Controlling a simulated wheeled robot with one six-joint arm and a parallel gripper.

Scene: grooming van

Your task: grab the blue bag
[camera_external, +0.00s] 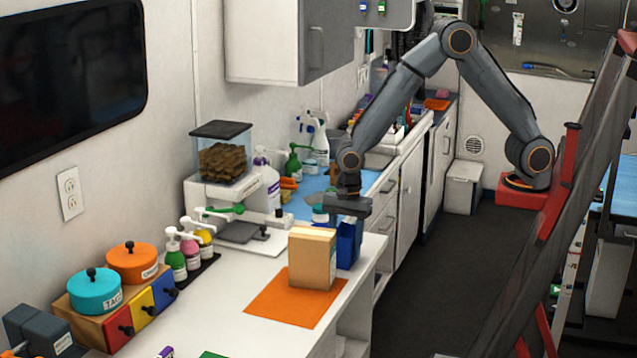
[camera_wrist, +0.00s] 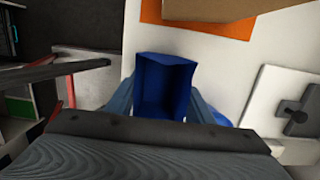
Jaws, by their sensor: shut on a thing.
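The blue bag (camera_external: 347,246) stands upright near the counter's front edge, just behind the tan box, which hides part of it in the external view. In the wrist view the blue bag (camera_wrist: 165,88) shows its open top and dark blue inside. My gripper (camera_external: 347,212) is right above the bag and points down. In the wrist view my gripper (camera_wrist: 165,105) has one finger on each side of the bag, shut on it. I cannot tell whether the bag's base touches the counter.
A tan box (camera_external: 312,258) stands on an orange mat (camera_external: 262,300) close to the bag. Pump bottles (camera_external: 190,250) and lidded pots (camera_external: 133,262) are farther left. The aisle floor (camera_external: 440,270) right of the counter is clear.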

